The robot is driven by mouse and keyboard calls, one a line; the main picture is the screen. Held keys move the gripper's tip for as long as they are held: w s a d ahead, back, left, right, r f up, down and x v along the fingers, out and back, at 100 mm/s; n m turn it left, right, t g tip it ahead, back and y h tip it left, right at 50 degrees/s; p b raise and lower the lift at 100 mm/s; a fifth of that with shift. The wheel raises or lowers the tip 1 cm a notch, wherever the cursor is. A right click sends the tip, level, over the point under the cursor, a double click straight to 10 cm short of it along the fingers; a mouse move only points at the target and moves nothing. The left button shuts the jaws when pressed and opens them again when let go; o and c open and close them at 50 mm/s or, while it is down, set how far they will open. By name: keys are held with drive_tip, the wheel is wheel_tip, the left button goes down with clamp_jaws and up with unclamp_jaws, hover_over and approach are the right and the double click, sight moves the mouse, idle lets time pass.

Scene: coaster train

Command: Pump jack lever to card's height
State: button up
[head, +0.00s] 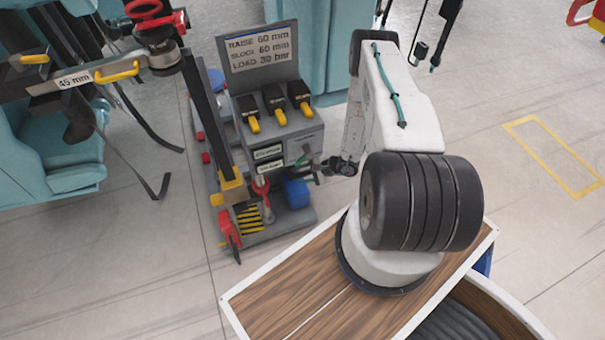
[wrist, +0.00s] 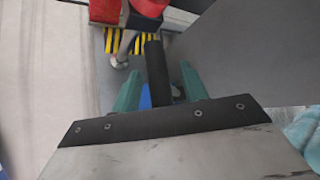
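The card (head: 258,48) at the back of the grey jack stand reads RAISE 60 mm, BLOCK 60 mm, LOAD 30 bar. My gripper (head: 312,166) is low at the stand's right side, small and partly hidden in the head view. In the wrist view, its two green fingers (wrist: 160,92) stand apart on either side of a black bar (wrist: 157,68), which looks like the jack lever. Gaps show beside the bar, so the gripper seems open around it, not clamped. The lever's lower end is hidden.
Three black blocks with yellow handles (head: 275,103) sit on the stand. A blue part (head: 297,193) and a yellow-black striped plate (head: 249,217) are at its base. A bar labelled 45 mm (head: 75,78) reaches in from upper left. Floor at right is clear.

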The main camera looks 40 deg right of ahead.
drive_tip(key=v, duration=0.7)
drive_tip(key=shift+s+d+r, duration=0.2)
drive_tip(key=shift+d+r, duration=0.05)
drive_tip(key=shift+s, duration=0.1)
idle(0.4)
